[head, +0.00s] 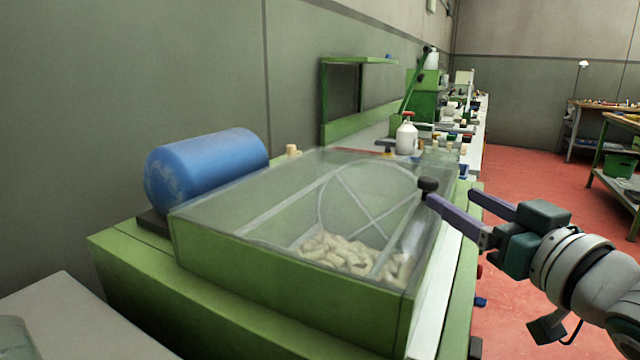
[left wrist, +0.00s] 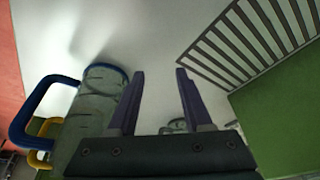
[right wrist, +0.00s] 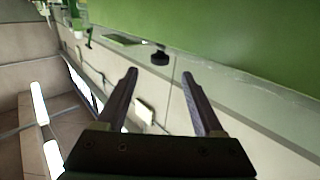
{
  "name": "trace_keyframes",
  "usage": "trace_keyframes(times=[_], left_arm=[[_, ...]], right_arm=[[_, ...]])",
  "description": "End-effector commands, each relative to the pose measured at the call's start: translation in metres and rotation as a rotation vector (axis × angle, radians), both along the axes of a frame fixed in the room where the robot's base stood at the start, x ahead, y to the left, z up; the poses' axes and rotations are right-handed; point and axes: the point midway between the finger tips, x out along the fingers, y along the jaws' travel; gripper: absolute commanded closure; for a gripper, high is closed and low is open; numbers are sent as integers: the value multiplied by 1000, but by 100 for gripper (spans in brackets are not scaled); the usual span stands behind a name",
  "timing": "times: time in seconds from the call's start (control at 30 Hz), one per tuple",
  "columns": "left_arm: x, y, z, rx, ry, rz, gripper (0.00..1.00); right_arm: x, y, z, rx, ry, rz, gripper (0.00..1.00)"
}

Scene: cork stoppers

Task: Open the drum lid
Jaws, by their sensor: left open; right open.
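The drum lid (head: 270,190) is a clear, flat cover on the green machine, and it lies closed. Cork stoppers (head: 350,255) and a crossed round frame show through it. A black knob (head: 428,185) stands at its right edge; it also shows in the right wrist view (right wrist: 160,57). My right gripper (head: 449,196) is open and empty. Its near finger's tip appears right by the knob in the head view. In the right wrist view the knob appears just beyond the gap between the fingertips (right wrist: 160,73). My left gripper (left wrist: 160,72) is open and empty, away from the lid.
A blue cylinder (head: 208,170) sits behind the lid on the left. A white bottle (head: 406,137) and small items stand on the bench beyond. The left wrist view shows a clear cylinder (left wrist: 97,105) with blue and yellow handles. Red floor (head: 530,180) is open at right.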

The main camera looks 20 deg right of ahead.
Motion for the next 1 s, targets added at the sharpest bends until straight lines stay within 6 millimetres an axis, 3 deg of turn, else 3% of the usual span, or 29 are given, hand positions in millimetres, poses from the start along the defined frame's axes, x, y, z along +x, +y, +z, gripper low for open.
trace_keyframes(times=[0.2,0.43,0.87,1.0], left_arm=[[-1,0,-6,0,3,0,50],[-1,0,-10,-1,2,0,50],[0,0,-11,0,-1,0,50],[0,0,-11,0,-1,0,50]], right_arm=[[41,-3,1,-1,-3,-1,31],[71,-6,0,0,0,-1,31],[81,-6,0,0,2,-1,31],[80,-6,0,0,2,-1,46]])
